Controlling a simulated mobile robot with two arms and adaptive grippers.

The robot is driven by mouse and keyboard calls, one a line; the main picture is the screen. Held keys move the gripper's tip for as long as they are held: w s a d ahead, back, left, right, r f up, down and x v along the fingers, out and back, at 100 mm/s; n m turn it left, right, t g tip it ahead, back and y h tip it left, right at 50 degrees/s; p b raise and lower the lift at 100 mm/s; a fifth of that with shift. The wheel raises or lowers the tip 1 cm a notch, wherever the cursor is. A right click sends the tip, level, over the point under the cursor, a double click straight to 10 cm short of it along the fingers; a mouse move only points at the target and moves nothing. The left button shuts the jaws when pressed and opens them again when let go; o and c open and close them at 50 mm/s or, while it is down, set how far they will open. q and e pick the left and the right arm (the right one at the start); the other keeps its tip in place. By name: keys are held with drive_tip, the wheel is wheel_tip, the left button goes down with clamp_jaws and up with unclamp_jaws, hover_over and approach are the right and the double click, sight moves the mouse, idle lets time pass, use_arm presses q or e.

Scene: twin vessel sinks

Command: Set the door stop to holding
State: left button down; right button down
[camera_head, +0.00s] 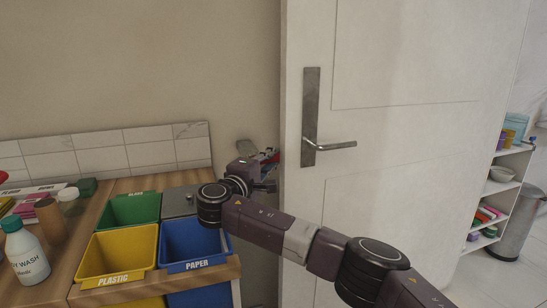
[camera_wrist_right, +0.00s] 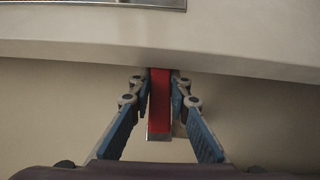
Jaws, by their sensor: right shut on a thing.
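The white door (camera_head: 400,190) stands in the middle of the head view with its lever handle (camera_head: 328,146) facing me. In the right wrist view a red bar with a metal end, seemingly the door stop (camera_wrist_right: 160,102), sits at the pale door edge (camera_wrist_right: 225,60). My right gripper (camera_wrist_right: 160,88) is shut on it, one finger on each side. In the head view my right gripper (camera_head: 268,178) is at the door's left edge, where only a bit of red shows and my wrist hides much. My left gripper is out of view.
A wooden counter with a green bin (camera_head: 133,209), a yellow bin (camera_head: 115,255) and a blue bin (camera_head: 194,243) stands at the left, close to my right wrist. A soap bottle (camera_head: 25,252) stands there too. Shelves (camera_head: 500,195) and a grey trash can (camera_head: 517,225) are far right.

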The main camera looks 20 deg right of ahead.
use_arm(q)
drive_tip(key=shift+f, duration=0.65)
use_arm(e)
drive_tip(key=shift+f+m, duration=0.15)
drive_tip(key=shift+m, duration=0.15)
drive_tip(key=c, duration=2.1)
unclamp_jaws()
drive_tip(key=shift+f, duration=0.1)
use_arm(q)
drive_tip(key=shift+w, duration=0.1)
use_arm(e)
drive_tip(key=v, duration=1.2)
drive_tip(key=shift+r, duration=0.3)
